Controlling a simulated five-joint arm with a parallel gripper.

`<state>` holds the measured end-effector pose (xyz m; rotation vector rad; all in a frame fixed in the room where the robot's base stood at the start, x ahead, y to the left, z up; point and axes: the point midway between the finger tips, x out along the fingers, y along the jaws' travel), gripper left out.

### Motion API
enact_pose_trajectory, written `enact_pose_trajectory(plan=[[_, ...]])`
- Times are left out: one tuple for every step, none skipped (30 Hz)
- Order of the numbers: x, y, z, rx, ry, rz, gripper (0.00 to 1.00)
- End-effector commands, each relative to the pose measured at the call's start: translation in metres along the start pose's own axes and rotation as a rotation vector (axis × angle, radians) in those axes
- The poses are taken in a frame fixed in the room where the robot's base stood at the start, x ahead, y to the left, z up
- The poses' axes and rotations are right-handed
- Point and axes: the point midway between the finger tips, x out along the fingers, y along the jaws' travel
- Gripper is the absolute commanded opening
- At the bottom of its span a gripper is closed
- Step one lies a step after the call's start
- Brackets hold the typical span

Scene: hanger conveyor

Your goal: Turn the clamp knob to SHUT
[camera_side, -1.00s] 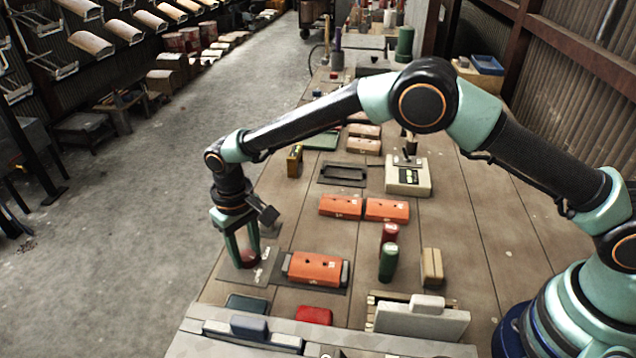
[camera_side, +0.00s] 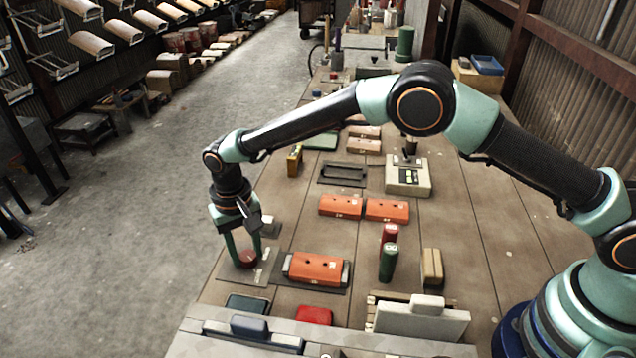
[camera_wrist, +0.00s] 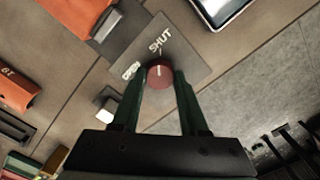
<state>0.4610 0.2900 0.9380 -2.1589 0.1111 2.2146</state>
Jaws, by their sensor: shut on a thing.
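The red round clamp knob (camera_wrist: 159,74) sits on a grey plate (camera_wrist: 192,62) lettered OPEN and SHUT. In the wrist view its white pointer line stands near upright, its upper end toward the SHUT lettering (camera_wrist: 160,40); the OPEN lettering (camera_wrist: 131,71) is to its left. My gripper (camera_wrist: 160,80) has its green fingers on either side of the knob, shut on it. In the side view my gripper (camera_side: 244,256) points down over the knob (camera_side: 247,259), which its fingers partly hide. The clamp (camera_side: 346,273) beside the plate has an orange block (camera_side: 316,268) between its grey jaws.
Two more orange blocks (camera_side: 340,206) (camera_side: 387,210) lie farther back. A dark green block (camera_side: 247,304) and a red block (camera_side: 314,315) lie in front. Open floor is left of the bench.

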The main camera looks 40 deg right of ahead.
Motion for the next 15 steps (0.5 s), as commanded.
enact_pose_trajectory(plan=[[0.0020,-0.0024,0.0040,-0.008,-0.005,0.004,0.00],[0.0020,-0.0024,0.0040,-0.008,-0.005,0.004,0.00],[0.0020,-0.0024,0.0040,-0.009,-0.005,0.004,0.00],[0.0020,-0.0024,0.0039,-0.009,-0.004,0.004,0.51],[0.0020,-0.0025,0.0039,-0.009,-0.004,0.004,0.63],[0.0018,-0.0025,0.0037,-0.009,-0.004,0.003,0.74],[0.0016,-0.0023,0.0034,-0.008,-0.003,0.003,0.74],[0.0015,-0.0021,0.0031,-0.008,-0.003,0.003,0.74],[0.0013,-0.0019,0.0027,-0.007,-0.003,0.002,0.74],[0.0012,-0.0018,0.0025,-0.006,-0.002,0.002,0.74],[0.0011,-0.0017,0.0023,-0.006,-0.002,0.002,0.74],[0.0010,-0.0016,0.0020,-0.006,-0.002,0.001,0.74],[0.0009,-0.0015,0.0018,-0.005,-0.001,0.001,0.74],[0.0008,-0.0014,0.0017,-0.005,-0.001,0.001,0.74],[0.0002,-0.0014,0.0015,-0.005,-0.001,0.001,0.74]])
